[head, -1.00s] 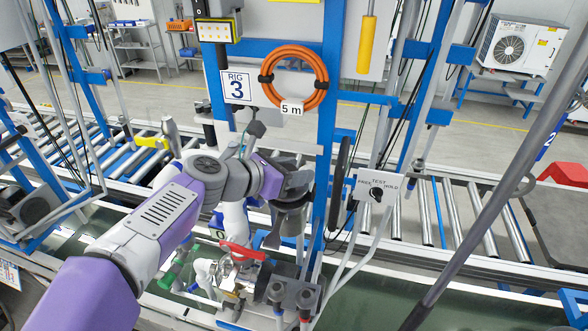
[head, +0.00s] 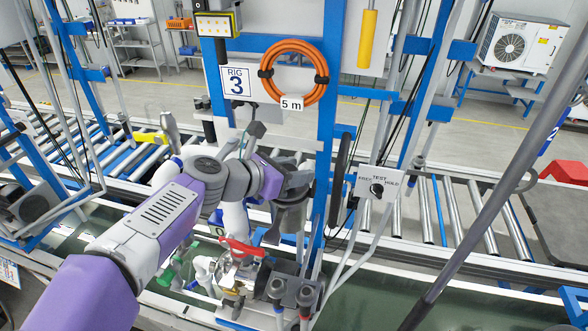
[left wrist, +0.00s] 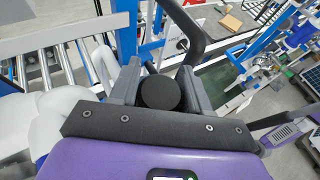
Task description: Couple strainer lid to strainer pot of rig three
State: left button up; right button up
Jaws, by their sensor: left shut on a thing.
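My left gripper (head: 291,186) is in front of rig three, above its pipework and left of the black hose loop. It is shut on a dark round-topped piece, which shows between the jaws in the left wrist view (left wrist: 160,93). This looks like the strainer lid, but most of it is hidden by the jaws. Below the gripper is a fitting with a red handle (head: 243,247) among metal and white pipe parts. I cannot tell clearly which part is the strainer pot; the gripper and arm cover much of that area. My right gripper is not in view.
The rig 3 sign (head: 237,83) and an orange hose coil (head: 294,105) hang on the blue frame above. A switch box (head: 378,188) stands right of the gripper, beside the black hose loop (head: 338,185). A roller conveyor (head: 465,220) runs behind.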

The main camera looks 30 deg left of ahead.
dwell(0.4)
pick_arm(q)
jog(key=o, duration=1)
jog(key=shift+c, duration=0.2)
jog(key=v, duration=0.7)
jog(key=shift+s+a, duration=0.2)
jog(key=shift+s, duration=0.1)
